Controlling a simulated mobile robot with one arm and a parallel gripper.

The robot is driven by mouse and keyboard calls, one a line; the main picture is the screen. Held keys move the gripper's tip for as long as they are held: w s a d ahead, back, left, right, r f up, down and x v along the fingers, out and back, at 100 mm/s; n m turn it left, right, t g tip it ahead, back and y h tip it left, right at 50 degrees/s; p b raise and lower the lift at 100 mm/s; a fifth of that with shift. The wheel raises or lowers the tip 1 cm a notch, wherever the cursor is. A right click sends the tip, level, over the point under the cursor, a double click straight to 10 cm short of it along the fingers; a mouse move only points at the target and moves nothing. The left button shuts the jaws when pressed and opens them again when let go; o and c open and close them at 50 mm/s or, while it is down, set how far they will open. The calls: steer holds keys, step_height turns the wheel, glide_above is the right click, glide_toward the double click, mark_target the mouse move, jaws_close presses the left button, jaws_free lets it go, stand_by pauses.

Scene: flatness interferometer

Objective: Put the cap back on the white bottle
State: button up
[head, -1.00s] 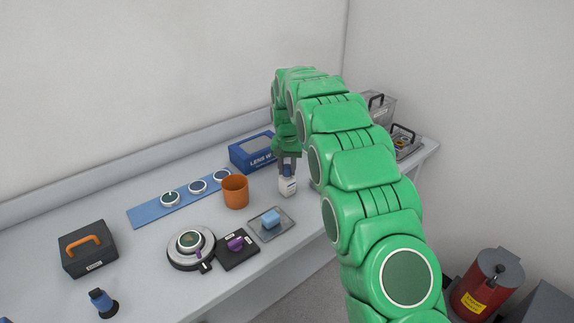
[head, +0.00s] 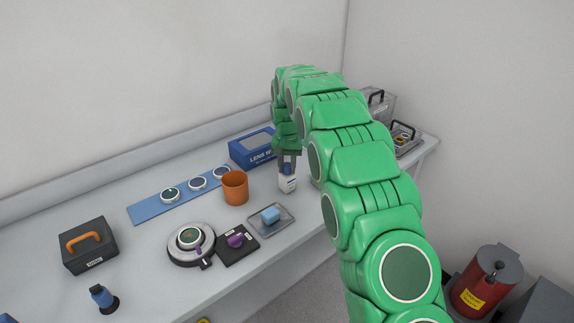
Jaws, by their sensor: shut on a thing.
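The white bottle (head: 287,185) stands upright on the bench, right of the orange cup. My gripper (head: 287,167) points down right above it and is shut on a small blue cap (head: 288,168). The cap is at the bottle's top. At this size I cannot tell whether it touches the neck or sits just above it. The fingers partly hide the cap and the bottle's neck.
An orange cup (head: 235,187) stands left of the bottle, with a tray (head: 285,222) holding a blue block in front. A blue lens wipes box (head: 252,149) is behind. A black case (head: 88,246) sits at the left. My arm hides part of the bench's right side.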

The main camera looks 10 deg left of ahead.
steer(key=o, duration=1.6)
steer(key=shift+c, duration=0.2)
steer(key=shift+r, duration=0.15)
steer(key=shift+r, duration=3.4)
jaws_close()
